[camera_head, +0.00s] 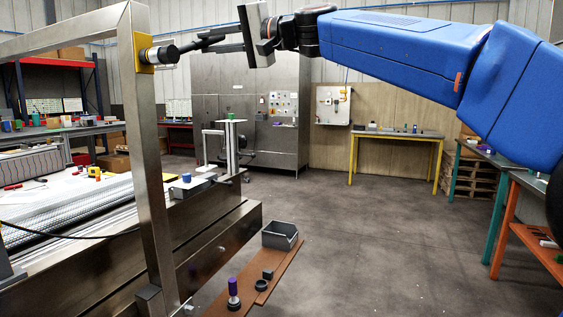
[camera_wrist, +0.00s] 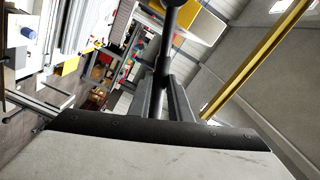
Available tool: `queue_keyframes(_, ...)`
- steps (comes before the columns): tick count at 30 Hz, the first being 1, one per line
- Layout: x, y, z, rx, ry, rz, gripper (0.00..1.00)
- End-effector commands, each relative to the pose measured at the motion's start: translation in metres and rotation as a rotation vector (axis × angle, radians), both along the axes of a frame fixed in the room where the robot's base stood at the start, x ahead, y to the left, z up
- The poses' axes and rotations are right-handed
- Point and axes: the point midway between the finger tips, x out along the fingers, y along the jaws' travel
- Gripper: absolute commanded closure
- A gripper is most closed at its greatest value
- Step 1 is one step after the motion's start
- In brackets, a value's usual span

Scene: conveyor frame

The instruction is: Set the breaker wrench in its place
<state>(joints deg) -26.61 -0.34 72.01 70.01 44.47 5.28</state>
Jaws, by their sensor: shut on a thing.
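The breaker wrench (camera_head: 182,49) is a dark bar with a thick round head. It lies nearly level at the top left of the head view, with its head against or just in front of a yellow plate (camera_head: 143,53) on a steel post. I cannot tell whether the head touches the plate. My gripper (camera_head: 222,42) is shut on the handle, to the right of the post. In the wrist view the dark shaft (camera_wrist: 168,48) runs up from between my fingers (camera_wrist: 163,97), and its far end is cut off by the top edge. A yellow-edged plate (camera_wrist: 202,22) is beside it.
The steel frame post (camera_head: 150,165) stands beside the conveyor (camera_head: 75,205). A brown board (camera_head: 262,287) below holds a grey bin (camera_head: 280,235), a purple-topped item (camera_head: 233,289) and small dark parts. A yellow-legged table (camera_head: 398,140) stands behind. The floor at centre right is clear.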

Motion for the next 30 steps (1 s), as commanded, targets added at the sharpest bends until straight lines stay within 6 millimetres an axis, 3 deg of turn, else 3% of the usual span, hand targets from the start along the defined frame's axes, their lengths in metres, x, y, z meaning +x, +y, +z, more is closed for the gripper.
queue_keyframes(3, -0.009, -0.02, 0.004, -0.001, -0.012, -0.004, 1.0)
queue_keyframes(12, -0.018, -0.042, 0.003, -0.003, -0.014, -0.002, 1.0)
queue_keyframes(30, -0.026, -0.043, 0.005, -0.004, -0.015, -0.001, 1.0)
